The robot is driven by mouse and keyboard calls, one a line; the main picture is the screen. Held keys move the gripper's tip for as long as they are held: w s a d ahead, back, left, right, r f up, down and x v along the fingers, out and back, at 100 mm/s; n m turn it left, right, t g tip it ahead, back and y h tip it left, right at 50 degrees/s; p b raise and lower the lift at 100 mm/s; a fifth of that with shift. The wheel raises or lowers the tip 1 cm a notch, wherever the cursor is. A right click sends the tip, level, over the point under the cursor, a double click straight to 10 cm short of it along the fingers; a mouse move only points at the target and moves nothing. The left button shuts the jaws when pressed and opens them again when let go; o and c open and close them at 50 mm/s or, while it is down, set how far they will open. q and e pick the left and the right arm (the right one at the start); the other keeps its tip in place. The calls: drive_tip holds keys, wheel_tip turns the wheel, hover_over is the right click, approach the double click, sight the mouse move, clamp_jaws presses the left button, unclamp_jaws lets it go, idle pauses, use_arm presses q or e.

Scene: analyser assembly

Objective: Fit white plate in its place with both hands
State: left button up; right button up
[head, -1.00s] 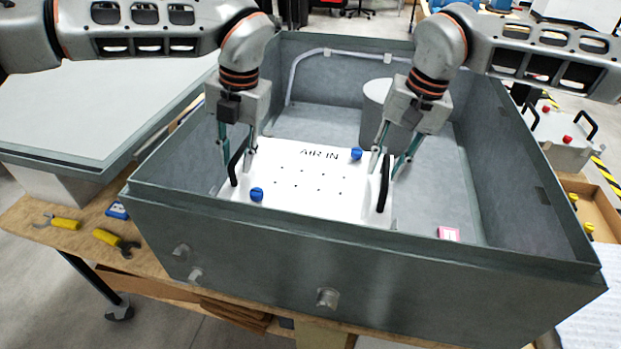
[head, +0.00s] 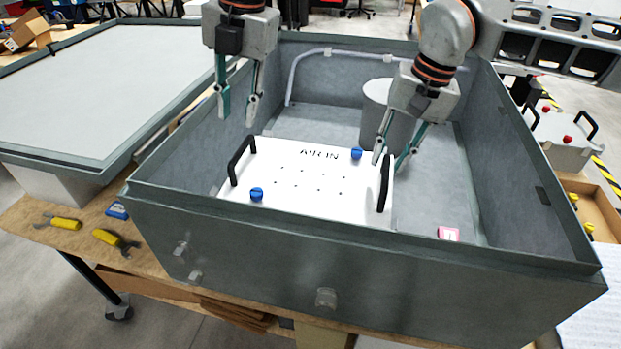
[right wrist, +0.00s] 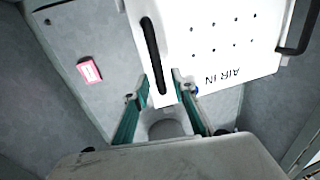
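The white plate (head: 300,184) lies flat inside the grey box (head: 270,248), toward its front left. It bears the text AIR IN, several small holes, two blue knobs and a black handle on each side. My left gripper (head: 237,112) is open and empty, above the left handle (head: 241,160) and clear of it. In the right wrist view the plate (right wrist: 205,45) shows too, with that handle (right wrist: 153,55) ahead of the open fingers (right wrist: 165,92).
A grey cylinder (head: 378,112) stands in the box behind the plate. The box walls rise around the plate. Yellow-handled tools (head: 66,223) lie on the wooden bench at left.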

wheel_tip(320, 180, up, 10)
drive_tip(key=d, duration=0.2)
drive_tip(key=shift+s+f, duration=0.2)
